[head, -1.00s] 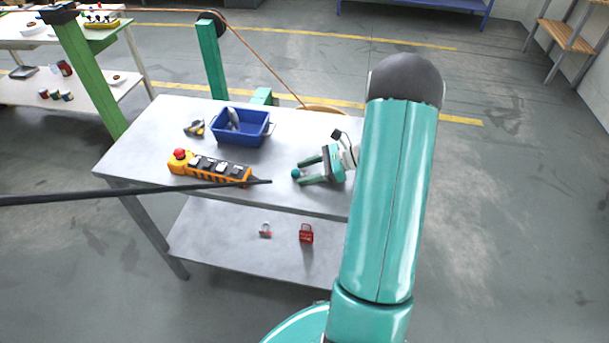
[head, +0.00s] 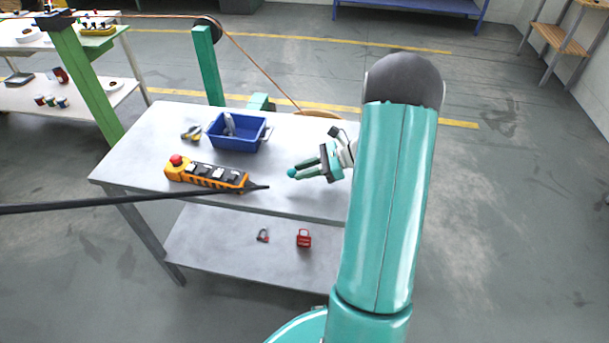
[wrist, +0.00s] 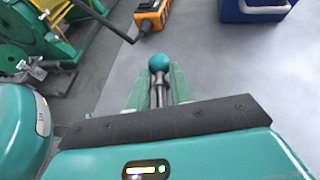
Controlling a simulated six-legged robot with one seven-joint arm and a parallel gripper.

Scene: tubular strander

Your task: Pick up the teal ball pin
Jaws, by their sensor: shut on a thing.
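The teal ball pin (wrist: 160,66) has a round teal ball on a grey metal shank. In the wrist view it lies between the two green fingers of my gripper (wrist: 158,86), ball outward past the fingertips and shank pointing back to the palm. My gripper is shut on the pin. In the head view, the ball (head: 292,173) shows at the fingertips of my gripper (head: 302,170), over the right part of the grey table (head: 290,205). The shank is hidden there by the fingers. I cannot tell how far the pin is above the tabletop.
A blue bin (head: 236,144) stands at the table's back, with a yellow-and-black item (head: 192,133) left of it. An orange pendant control (head: 207,175) lies at the front left. A red padlock (head: 304,238) rests on the lower shelf. A dark bar (head: 100,203) crosses in front.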

